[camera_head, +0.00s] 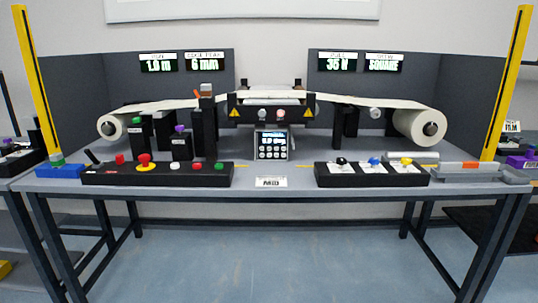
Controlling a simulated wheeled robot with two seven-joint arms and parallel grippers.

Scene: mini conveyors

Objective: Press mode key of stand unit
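A small grey unit (271,145) with a lit display and rows of dark keys stands upright at the middle of the table, below the central machine. It looks like the stand unit, but its key labels are too small to read, so I cannot tell which one is the mode key. A label plate (271,182) lies on the table edge in front of it. Neither of my grippers shows in the head view.
A black control box (205,176) with coloured buttons and a lever is at front left. Another box (330,178) with several knobs is at front right. Paper rolls (111,128) and (413,126) flank the central machine (245,108). Yellow posts edge the table.

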